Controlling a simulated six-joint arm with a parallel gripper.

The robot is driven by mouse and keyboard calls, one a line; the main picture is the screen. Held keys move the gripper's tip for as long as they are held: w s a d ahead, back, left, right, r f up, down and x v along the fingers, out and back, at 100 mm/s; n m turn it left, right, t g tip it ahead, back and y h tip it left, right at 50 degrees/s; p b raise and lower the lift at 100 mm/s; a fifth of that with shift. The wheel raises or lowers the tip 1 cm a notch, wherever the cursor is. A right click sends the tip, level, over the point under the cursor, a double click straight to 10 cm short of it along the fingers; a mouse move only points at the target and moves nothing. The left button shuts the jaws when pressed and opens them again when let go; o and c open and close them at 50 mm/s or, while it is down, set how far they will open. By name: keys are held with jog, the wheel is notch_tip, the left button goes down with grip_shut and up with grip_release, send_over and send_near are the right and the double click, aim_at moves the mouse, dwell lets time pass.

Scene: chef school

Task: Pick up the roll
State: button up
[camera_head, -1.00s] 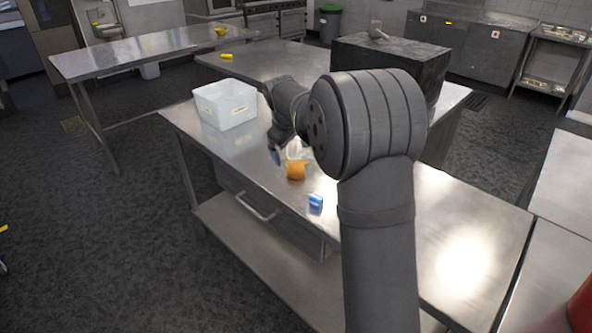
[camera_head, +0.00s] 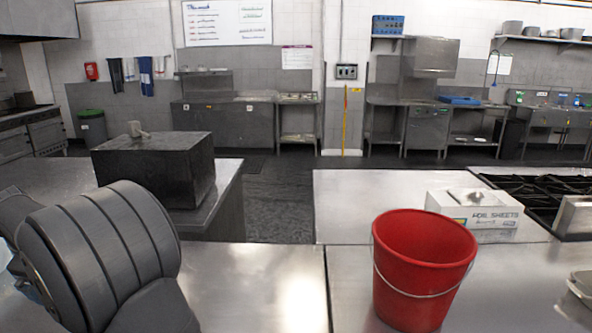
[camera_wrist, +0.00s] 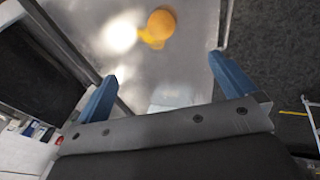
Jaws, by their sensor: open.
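An orange-yellow rounded object (camera_wrist: 160,24) lies on the steel table (camera_wrist: 188,50) at the top of the wrist view; I cannot tell for sure that it is the roll. My gripper (camera_wrist: 162,68) has its two blue fingers spread wide apart with nothing between them. The orange object is beyond the fingertips, roughly midway between them, and apart from them. In the head view only part of my arm shows at the lower left; the gripper and the orange object are out of that view.
In the head view, a red bucket (camera_head: 424,250) and a foil sheets box (camera_head: 478,212) stand on the right counters. A dark block (camera_head: 155,172) stands on a table behind my arm. A pale thing (camera_wrist: 182,92) shows between the fingers in the wrist view.

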jog(key=c, duration=0.4)
jog(key=shift+c, duration=0.2)
jog(key=shift+w, duration=0.1)
jog(key=w+a+g, duration=0.1)
jog(key=w+g, duration=0.3)
jog(key=w, duration=0.2)
jog(key=shift+n, duration=0.3)
jog(key=f, duration=0.4)
jog(key=a+f, duration=0.1)
jog(key=f, duration=0.2)
jog(key=a+f, duration=0.1)
jog(key=f, duration=0.3)
jog(key=shift+f, duration=0.35)
jog(key=shift+w+a+f, duration=0.1)
jog(key=shift+f, duration=1.2)
jog(key=shift+w+a+f, duration=0.1)
jog(key=shift+f, duration=1.2)
